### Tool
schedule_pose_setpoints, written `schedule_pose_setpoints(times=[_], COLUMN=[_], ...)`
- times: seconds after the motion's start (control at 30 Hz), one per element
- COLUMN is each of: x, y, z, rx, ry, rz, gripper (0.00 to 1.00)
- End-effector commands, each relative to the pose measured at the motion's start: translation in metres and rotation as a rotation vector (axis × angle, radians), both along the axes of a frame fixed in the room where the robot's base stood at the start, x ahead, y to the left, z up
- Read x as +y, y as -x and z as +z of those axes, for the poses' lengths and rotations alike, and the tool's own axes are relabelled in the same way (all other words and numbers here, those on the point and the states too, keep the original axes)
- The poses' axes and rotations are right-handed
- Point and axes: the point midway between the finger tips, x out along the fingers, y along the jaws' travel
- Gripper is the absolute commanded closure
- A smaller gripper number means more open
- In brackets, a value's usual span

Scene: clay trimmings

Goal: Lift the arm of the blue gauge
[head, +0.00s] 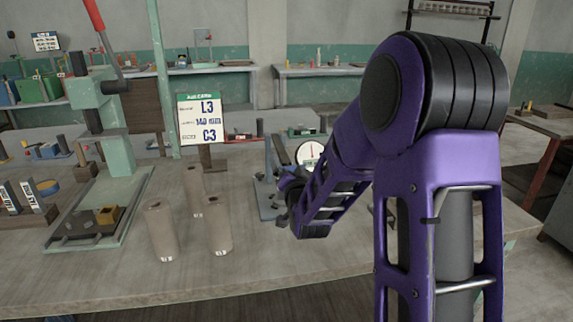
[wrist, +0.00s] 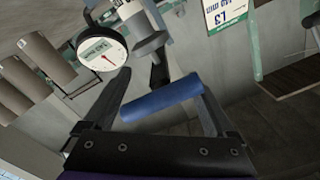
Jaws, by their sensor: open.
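The blue gauge (head: 269,196) stands on the table in the head view, with a blue-grey base and post and a white round dial (head: 310,154). In the wrist view the dial (wrist: 103,52) shows at upper left with a red needle, beside a grey cylindrical part. A blue cylindrical bar (wrist: 162,100), seemingly the gauge's arm, lies across the space between my fingers. My gripper (wrist: 165,82) is open around this bar; the bar's right end appears close to the right finger, and I cannot tell if they touch. In the head view my purple arm hides much of the gripper and gauge.
Several tan cylinders (head: 162,232) stand left of the gauge. A sign (head: 200,118) stands behind them. A green press (head: 112,135) with a red-handled lever is at left. The table front (head: 250,268) is clear.

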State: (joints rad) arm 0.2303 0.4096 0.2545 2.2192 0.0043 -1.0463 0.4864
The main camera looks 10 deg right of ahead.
Motion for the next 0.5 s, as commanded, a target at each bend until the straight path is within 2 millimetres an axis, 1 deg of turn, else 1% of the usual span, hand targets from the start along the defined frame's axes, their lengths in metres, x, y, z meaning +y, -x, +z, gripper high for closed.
schedule_pose_setpoints(times=[0.07, 0.1, 0.47, 0.5], x=[0.0, 0.0, -0.0001, 0.0], y=[0.0, -0.0001, -0.0002, -0.0002], z=[0.0001, 0.0001, 0.0002, 0.0002], rx=[0.0, 0.0, 0.0, 0.0], ry=[0.0, 0.0, 0.001, 0.002], rz=[0.0, 0.0, 0.0, 0.0], gripper=[0.11, 0.19, 0.83, 0.91])
